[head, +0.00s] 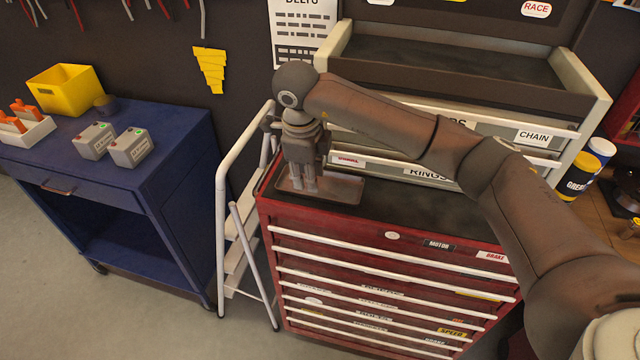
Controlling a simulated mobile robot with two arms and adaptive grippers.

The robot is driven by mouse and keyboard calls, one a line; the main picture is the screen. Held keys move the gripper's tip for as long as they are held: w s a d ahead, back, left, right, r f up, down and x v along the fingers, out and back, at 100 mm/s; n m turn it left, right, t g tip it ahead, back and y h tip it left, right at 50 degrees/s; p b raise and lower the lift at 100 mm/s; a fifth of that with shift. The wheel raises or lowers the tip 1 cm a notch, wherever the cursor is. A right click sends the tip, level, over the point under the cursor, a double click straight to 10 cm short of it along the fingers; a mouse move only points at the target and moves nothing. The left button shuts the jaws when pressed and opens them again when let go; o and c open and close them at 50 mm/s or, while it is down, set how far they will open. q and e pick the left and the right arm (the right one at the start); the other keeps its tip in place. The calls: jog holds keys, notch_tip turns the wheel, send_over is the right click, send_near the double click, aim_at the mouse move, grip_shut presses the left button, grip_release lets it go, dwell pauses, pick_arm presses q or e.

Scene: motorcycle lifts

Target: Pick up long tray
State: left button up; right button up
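The long tray (343,190) is a shallow grey-brown tray. It lies flat on the left part of the dark top of the red tool cabinet (400,270). My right gripper (304,188) points down over the left half of the tray. Its fingertips are at or just above the tray floor, and I cannot tell if they touch it. The fingers look close together, with no clear view of the gap between them. The gripper hides part of the tray's left side and back rim. My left gripper is not in view.
A white folding ladder (222,200) stands left of the cabinet. A blue cart (165,170) holds a yellow bin (68,92) and two grey boxes (130,148). A grey drawer chest (400,110) is behind the tray. The cabinet top right of the tray is mostly clear.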

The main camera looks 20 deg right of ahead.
aim_at(311, 195)
jog(key=shift+d+f, duration=0.1)
jog(key=shift+f, duration=0.6)
jog(key=shift+f+p, duration=0.25)
jog(key=shift+p, duration=0.2)
notch_tip(311, 195, down, 4)
jog(key=shift+w+d+p, duration=0.1)
jog(key=shift+d+p, duration=0.05)
jog(key=shift+p, duration=1.05)
jog(key=shift+w+f, duration=0.1)
jog(key=shift+f, duration=0.25)
jog(key=shift+c, duration=0.4)
grip_shut()
